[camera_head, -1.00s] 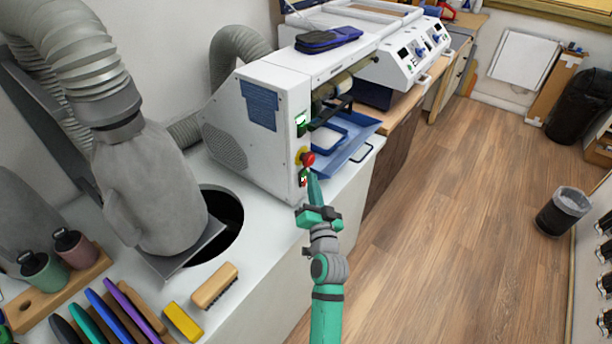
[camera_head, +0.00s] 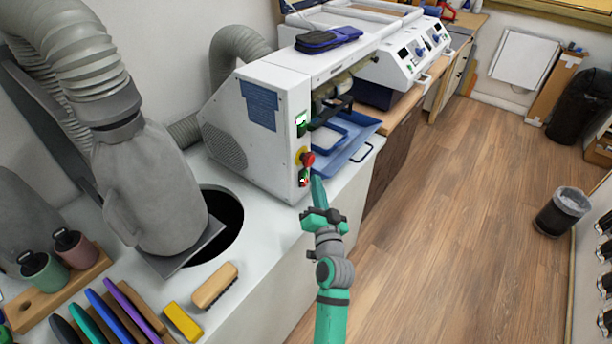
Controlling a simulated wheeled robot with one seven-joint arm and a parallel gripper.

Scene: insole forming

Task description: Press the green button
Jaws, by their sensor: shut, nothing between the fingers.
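The white machine (camera_head: 245,140) stands on the white counter. Its front edge carries a red mushroom knob (camera_head: 308,158) on a yellow base. Just below it is a small switch with a green button (camera_head: 306,172) on top and a red part beneath. My gripper (camera_head: 316,181) is shut and empty, its teal fingers pointing up at the machine's front edge. The fingertips show just right of and slightly below the green button. A small gap shows between them in the picture; the depth is hard to judge.
A second green control (camera_head: 301,130) sits higher on the front edge. A blue tray (camera_head: 350,150) juts out of the machine to the right of my fingertips. A brush (camera_head: 214,286) and a yellow block (camera_head: 183,321) lie on the counter.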

